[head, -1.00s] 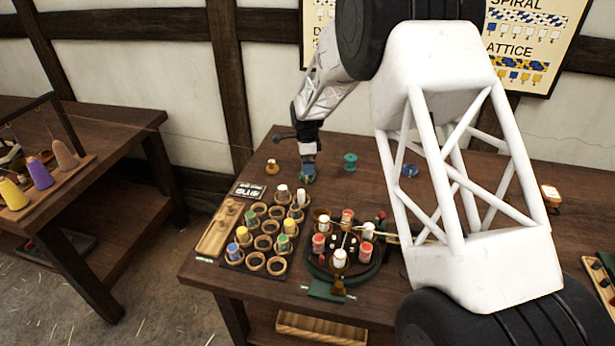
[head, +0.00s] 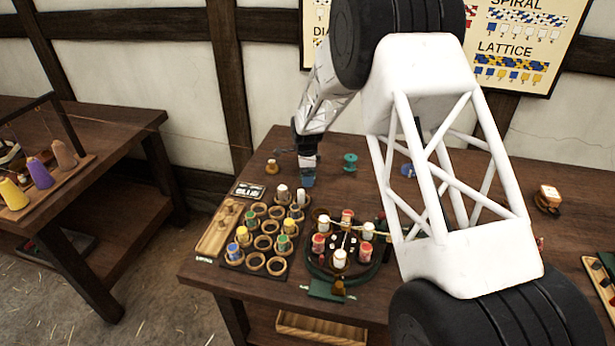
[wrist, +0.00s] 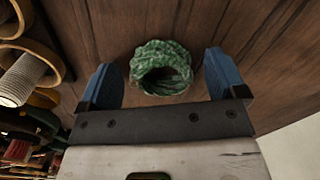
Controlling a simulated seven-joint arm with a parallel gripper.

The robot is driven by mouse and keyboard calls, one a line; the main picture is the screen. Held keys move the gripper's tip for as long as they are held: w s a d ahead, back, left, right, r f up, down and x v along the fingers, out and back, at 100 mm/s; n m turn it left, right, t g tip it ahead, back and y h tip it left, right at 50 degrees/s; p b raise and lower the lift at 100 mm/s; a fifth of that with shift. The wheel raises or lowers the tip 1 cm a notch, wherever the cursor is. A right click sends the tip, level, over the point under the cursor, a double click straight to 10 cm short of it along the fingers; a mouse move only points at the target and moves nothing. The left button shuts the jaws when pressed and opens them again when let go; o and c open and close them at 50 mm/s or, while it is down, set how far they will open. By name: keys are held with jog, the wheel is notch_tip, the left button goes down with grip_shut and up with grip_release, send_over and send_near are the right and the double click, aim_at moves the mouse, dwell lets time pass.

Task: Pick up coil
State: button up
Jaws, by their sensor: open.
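A dark green coil (wrist: 162,68) of rope lies on the wooden table in the wrist view, with a dark opening facing me. My gripper (wrist: 164,82) is open, with one blue finger on each side of the coil. Gaps show between the coil and both fingers, and nothing is held. In the head view my gripper (head: 307,181) points down at the table's back left, and I cannot make out the coil there.
A rack of round rings with bobbins (head: 254,266) and a round braiding stand (head: 318,272) stand in front of my gripper. A teal spool (head: 350,162) and a small brass-coloured item (head: 272,167) stand near it.

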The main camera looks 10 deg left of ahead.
jog(key=c, duration=1)
notch_tip(320, 180, up, 18)
dwell(0.6)
dwell(0.5)
